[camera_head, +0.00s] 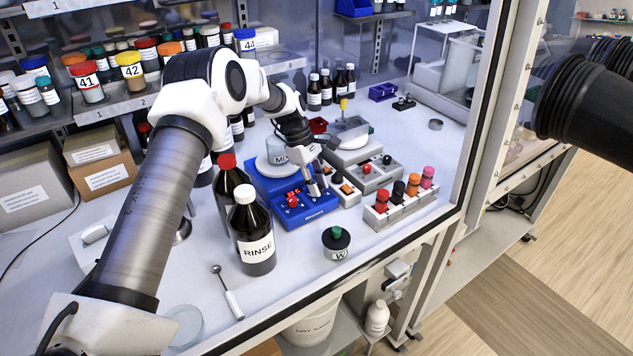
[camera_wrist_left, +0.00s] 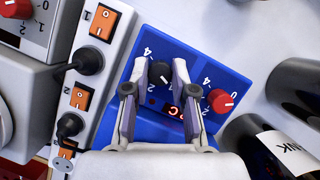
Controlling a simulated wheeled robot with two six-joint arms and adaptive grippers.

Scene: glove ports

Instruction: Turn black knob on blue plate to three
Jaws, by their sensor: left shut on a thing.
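The blue plate (camera_head: 305,212) is the sloped front of a blue device on the bench, with a white round top and a beaker marked MIX behind it. In the left wrist view, the blue plate (camera_wrist_left: 207,70) carries the black knob (camera_wrist_left: 160,73) and a red knob (camera_wrist_left: 220,100). My left gripper (camera_head: 318,190) is over the right part of the plate. In the wrist view, the left gripper (camera_wrist_left: 159,70) has one finger on each side of the black knob, shut on it. The fingers hide part of its scale; a 4 shows above. The knob's exact setting cannot be read. A red lit display is partly visible.
A RINSE bottle (camera_head: 252,230) stands left of the blue device. A power strip with orange switches (camera_head: 345,190) lies close on its right. A rack of coloured-cap vials (camera_head: 400,205) is further right. A green-topped jar (camera_head: 336,243) stands in front.

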